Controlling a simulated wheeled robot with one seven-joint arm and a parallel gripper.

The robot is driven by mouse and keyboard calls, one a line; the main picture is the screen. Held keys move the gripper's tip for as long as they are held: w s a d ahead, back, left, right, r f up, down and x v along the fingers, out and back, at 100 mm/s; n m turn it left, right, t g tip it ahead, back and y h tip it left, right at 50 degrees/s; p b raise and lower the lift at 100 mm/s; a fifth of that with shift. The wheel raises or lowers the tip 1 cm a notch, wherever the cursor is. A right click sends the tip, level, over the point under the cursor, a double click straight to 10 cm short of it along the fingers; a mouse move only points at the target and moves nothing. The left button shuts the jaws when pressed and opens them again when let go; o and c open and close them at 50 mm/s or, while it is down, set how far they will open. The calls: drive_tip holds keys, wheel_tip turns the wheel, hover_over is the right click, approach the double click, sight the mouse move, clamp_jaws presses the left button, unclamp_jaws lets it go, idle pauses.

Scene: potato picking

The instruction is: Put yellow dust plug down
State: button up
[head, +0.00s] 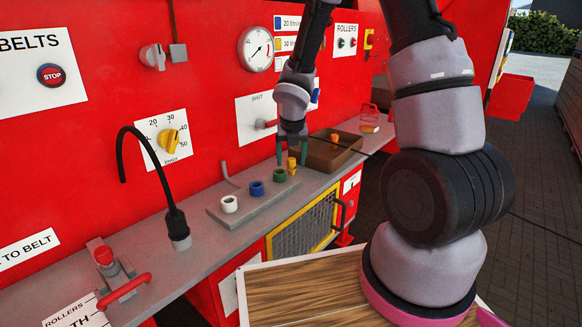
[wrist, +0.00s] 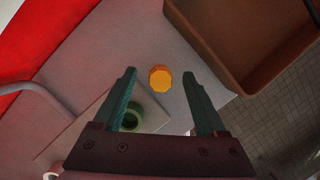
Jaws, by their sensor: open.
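The yellow dust plug (wrist: 160,78) shows in the wrist view as a small yellow-orange, many-sided piece, seen from above over the grey shelf. It lies in the gap between the fingertips, with space on both sides. In the head view the yellow plug (head: 291,165) shows just below the fingers, near the far end of the row of coloured fittings. My gripper (head: 292,153) points down over the shelf with its fingers apart; it also shows in the wrist view (wrist: 159,92). I cannot tell whether the plug rests directly on the shelf.
A grey plate (head: 240,209) carries white (head: 229,204), blue (head: 257,188) and green (head: 279,175) fittings. The green one (wrist: 133,115) is close to my left finger in the wrist view. A brown box (head: 318,158) holding an orange piece (head: 335,138) stands beyond. A black hose (head: 157,170) rises nearer.

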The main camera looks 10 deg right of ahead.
drive_tip(key=shift+w+f, duration=0.2)
drive_tip(key=shift+f, duration=0.4)
clamp_jaws()
drive_tip(key=shift+r, duration=0.1)
